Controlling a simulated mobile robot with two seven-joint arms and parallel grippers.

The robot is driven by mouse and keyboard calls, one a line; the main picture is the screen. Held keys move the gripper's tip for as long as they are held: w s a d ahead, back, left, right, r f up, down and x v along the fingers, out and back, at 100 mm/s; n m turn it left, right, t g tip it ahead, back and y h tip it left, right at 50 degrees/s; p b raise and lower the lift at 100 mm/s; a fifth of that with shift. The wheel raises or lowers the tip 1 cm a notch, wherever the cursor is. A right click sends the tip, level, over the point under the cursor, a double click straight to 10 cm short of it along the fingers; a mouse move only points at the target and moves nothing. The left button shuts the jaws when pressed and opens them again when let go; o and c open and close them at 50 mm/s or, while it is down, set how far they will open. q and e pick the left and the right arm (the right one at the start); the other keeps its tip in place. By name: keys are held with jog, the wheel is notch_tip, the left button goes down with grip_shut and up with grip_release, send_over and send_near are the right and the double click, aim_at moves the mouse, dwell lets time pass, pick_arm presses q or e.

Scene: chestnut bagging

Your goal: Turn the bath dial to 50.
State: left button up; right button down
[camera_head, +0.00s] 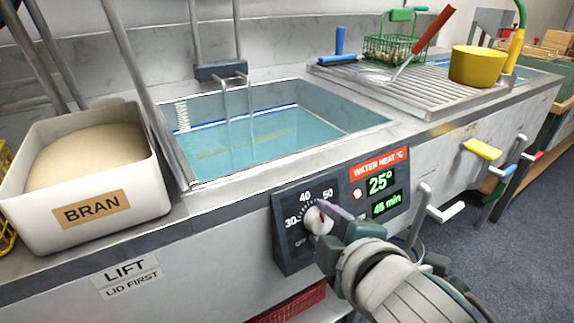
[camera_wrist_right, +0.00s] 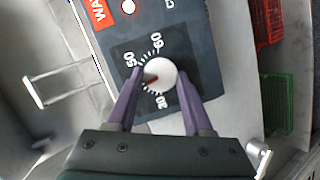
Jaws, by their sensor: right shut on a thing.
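The bath dial (camera_head: 315,222) is a white round knob with a red pointer on the dark control panel (camera_head: 291,252). It also shows in the right wrist view (camera_wrist_right: 165,70). My right gripper (camera_head: 326,214) is shut on the knob, one purple finger on each side in the right wrist view (camera_wrist_right: 161,74). There the red pointer aims left and slightly down, between the 50 and 30 marks; a finger hides the 40. The heat display (camera_head: 379,181) reads 25°, with 45 min below it. My left gripper is not in view.
The water bath (camera_head: 290,135) lies behind the panel. A bran bin (camera_head: 140,190) stands at left. A draining rack (camera_head: 425,95) holds a green basket (camera_head: 392,48); a yellow pot (camera_head: 477,66) stands at right. Coloured handles (camera_head: 482,149) project from the counter front.

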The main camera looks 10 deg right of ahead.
jog(key=m+p, duration=0.1)
jog(key=m+g+p, duration=0.1)
jog(key=m+p, duration=0.1)
jog(key=shift+w+d+r+y, duration=0.1)
jog(key=shift+d+r+y, duration=0.05)
jog(key=shift+r+y, duration=0.2)
jog(key=shift+d+m+g+y+p, duration=0.1)
jog(key=shift+m+g+y+p, duration=0.3)
jog(key=shift+m+p, duration=0.65)
jog(key=shift+w+f+m, duration=0.1)
jog(key=shift+m, duration=0.95)
jog(key=shift+d+f+m+g+y, duration=0.1)
jog(key=shift+m+g+y, duration=0.3)
jog(key=shift+m+y, duration=0.4)
jog(key=shift+m, duration=0.3)
jog(key=shift+c, duration=1.4)
grip_release()
